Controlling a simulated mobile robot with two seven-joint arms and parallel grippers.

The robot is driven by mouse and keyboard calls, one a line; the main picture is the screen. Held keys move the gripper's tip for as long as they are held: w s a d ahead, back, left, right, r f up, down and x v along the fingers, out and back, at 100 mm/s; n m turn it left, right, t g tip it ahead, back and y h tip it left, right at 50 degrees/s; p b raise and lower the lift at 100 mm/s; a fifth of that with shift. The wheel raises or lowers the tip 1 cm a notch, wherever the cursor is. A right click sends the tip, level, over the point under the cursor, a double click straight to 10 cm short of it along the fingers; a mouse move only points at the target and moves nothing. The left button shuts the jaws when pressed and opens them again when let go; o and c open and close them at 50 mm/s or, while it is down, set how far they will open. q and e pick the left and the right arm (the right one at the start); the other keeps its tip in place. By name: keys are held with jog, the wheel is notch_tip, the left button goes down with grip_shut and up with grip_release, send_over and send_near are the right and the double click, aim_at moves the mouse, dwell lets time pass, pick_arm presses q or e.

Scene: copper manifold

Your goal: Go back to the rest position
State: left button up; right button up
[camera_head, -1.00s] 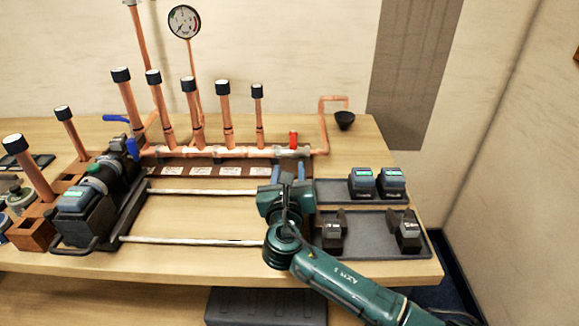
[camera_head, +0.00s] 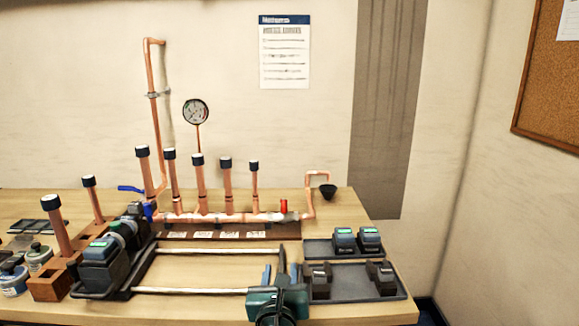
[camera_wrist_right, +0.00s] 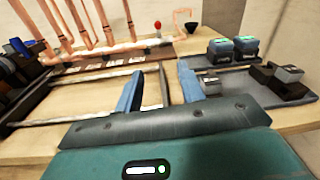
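My right gripper (camera_head: 274,273) is at the front of the table in the head view, its fingers pointing away toward the manifold. My left gripper is not in view.
The grey trays (camera_head: 345,292) at the right hold several dark blocks. A powered tool (camera_head: 100,264) lies at the left near a wooden block holder (camera_head: 50,286) and jars (camera_head: 14,280). Two pale rails (camera_head: 190,291) cross the middle. A gauge (camera_head: 196,111) rises behind.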

jog(key=s+d+f+m+g, duration=0.9)
jog(key=s+d+f+m, duration=0.6)
jog(key=m, duration=0.5)
jog(key=s+d+m+g, duration=0.3)
jog(key=s+d+m, duration=0.1)
jog(key=s+m, duration=0.5)
jog(key=s+d+m+g, duration=0.2)
jog(key=s+d+m, duration=0.3)
jog(key=s, duration=0.6)
jog(key=w+a+f+t+y, duration=0.3)
jog(key=w+a+f+t, duration=0.3)
jog(key=a+f+t, duration=0.1)
jog(key=shift+w+a+f+y, duration=0.25)
jog(key=shift+w+y, duration=0.1)
jog(key=shift+y, duration=0.05)
